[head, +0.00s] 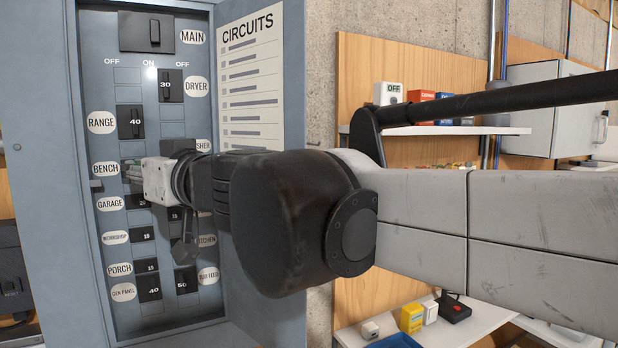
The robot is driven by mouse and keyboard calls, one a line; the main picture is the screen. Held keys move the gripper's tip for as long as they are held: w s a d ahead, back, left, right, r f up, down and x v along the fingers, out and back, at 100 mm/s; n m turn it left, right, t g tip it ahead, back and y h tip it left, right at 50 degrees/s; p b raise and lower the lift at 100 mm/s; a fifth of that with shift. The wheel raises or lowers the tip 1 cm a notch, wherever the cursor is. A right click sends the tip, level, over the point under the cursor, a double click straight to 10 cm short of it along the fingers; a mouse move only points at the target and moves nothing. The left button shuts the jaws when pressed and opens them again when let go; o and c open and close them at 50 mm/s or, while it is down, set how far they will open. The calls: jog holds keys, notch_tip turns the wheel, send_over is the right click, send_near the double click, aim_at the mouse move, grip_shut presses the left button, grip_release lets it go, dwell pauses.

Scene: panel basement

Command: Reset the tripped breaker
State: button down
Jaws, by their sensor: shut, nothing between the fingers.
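The open grey breaker panel (43,150) fills the left of the head view, with black breakers in two columns below a large main breaker (147,33). The range breaker (130,122), the dryer breaker (171,86) and the workshop breaker (142,234) show clearly. My gripper (184,248) is in front of the middle of the panel, shut and empty, its fingers partly hidden by my wrist. It covers much of the bench and garage rows and part of the right column. I cannot tell which breaker is tripped, or whether my gripper touches one.
The panel door (252,90), with a circuits list, stands open on the right. Shelves with small boxes (420,103) and a grey wall cabinet (555,105) are farther right. A lower shelf holds a yellow box (411,318) and a blue tray (395,342).

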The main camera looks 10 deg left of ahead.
jog(key=s+d+p, duration=0.1)
jog(key=s+d, duration=0.3)
jog(key=s, duration=0.1)
jog(key=shift+s+p, duration=0.4)
dwell(0.4)
